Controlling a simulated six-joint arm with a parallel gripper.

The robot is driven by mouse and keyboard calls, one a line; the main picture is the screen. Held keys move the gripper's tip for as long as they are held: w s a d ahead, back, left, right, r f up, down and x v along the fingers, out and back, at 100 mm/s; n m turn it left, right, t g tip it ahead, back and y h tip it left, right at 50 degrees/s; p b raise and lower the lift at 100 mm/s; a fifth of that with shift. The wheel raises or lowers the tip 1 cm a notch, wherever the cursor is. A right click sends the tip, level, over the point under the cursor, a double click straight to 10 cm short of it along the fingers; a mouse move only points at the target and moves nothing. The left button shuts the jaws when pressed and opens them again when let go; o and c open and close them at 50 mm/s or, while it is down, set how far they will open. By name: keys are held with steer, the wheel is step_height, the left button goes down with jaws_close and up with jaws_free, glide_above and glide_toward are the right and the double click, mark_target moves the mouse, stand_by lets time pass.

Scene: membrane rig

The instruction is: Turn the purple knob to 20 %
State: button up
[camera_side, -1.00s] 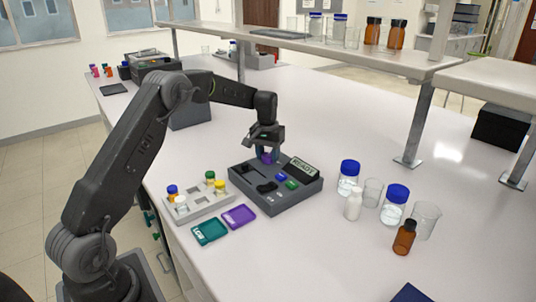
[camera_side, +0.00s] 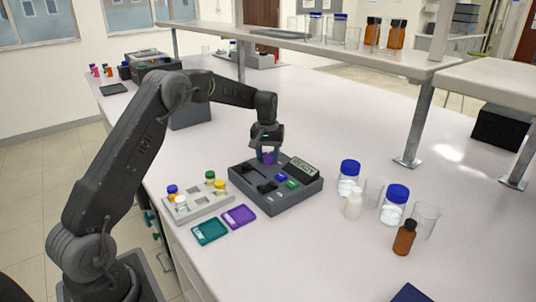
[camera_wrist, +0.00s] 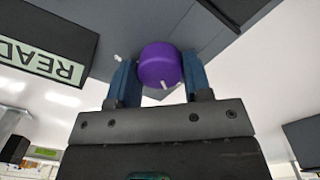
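The purple knob (camera_wrist: 160,65) sits on the dark grey rig between the two blue fingertips of my gripper (camera_wrist: 158,80) in the wrist view. A white mark shows on the knob's near edge, and another small white mark is by its left side. The fingers stand on either side of the knob; the right one looks against it. In the side view my gripper (camera_side: 267,150) is over the back of the rig (camera_side: 285,203), with the knob (camera_side: 268,157) partly hidden by the fingers. The rig's display (camera_side: 302,167) reads READY.
The rig also has a blue button (camera_side: 281,177), a green button (camera_side: 292,184) and black controls. A vial rack (camera_side: 198,203) and teal (camera_side: 209,232) and purple (camera_side: 239,216) trays lie at left. Blue-capped bottles (camera_side: 348,177) and a brown bottle (camera_side: 404,238) stand at right.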

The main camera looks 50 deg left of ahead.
mark_target(267, 154)
steer(key=o, duration=0.4)
steer(key=shift+r, duration=0.1)
step_height(267, 154, up, 14)
stand_by(0.5)
steer(key=shift+s+a+f, duration=0.1)
steer(key=shift+f, duration=0.1)
